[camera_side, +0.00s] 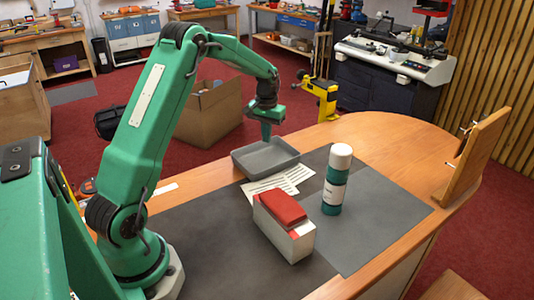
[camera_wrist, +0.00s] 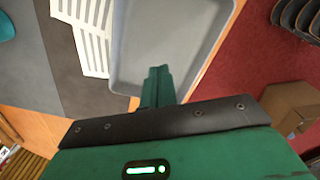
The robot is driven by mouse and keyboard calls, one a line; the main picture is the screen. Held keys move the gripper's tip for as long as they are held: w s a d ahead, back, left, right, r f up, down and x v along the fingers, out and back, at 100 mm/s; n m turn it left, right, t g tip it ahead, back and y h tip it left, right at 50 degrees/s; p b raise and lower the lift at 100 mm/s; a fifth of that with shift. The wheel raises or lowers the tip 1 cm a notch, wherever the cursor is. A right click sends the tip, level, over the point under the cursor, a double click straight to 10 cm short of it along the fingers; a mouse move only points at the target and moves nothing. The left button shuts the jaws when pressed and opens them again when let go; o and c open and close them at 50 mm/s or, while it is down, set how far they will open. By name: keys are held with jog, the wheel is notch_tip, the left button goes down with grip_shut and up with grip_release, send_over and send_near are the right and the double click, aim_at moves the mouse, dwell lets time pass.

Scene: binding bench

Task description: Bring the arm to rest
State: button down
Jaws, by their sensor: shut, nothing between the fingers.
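My green arm reaches out over the bench with my gripper (camera_side: 266,136) pointing down. The gripper is shut and empty, above the grey tray (camera_side: 283,161) near its back edge in the side view. In the wrist view the closed fingers (camera_wrist: 158,84) show in front of the same tray (camera_wrist: 165,30). The height of the fingertips over the tray is hard to tell. The tray looks empty.
A white slotted sheet (camera_side: 293,178) lies beside the tray. A white box with a red top (camera_side: 280,207) and an upright green bottle with a white cap (camera_side: 335,185) stand on the dark mat (camera_side: 390,205). A wooden upright (camera_side: 475,160) stands at the right edge.

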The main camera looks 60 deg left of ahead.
jog(key=s+d+r+m+t, duration=0.1)
jog(key=s+d+r, duration=0.4)
jog(key=d+r, duration=0.25)
jog(key=s+d+r+m+t, duration=0.2)
jog(key=s+d+r, duration=0.2)
jog(key=d+r, duration=0.3)
jog(key=s+d+r+m+t, duration=0.1)
jog(key=s+d, duration=0.3)
jog(key=s, duration=0.4)
jog(key=s+d+r+m+t, duration=0.1)
jog(key=s+d, duration=0.3)
jog(key=s, duration=0.4)
jog(key=shift+s+d+m+t, duration=0.3)
jog(key=shift+s+d+m, duration=0.1)
jog(key=shift+m, duration=0.1)
jog(key=shift+w, duration=0.1)
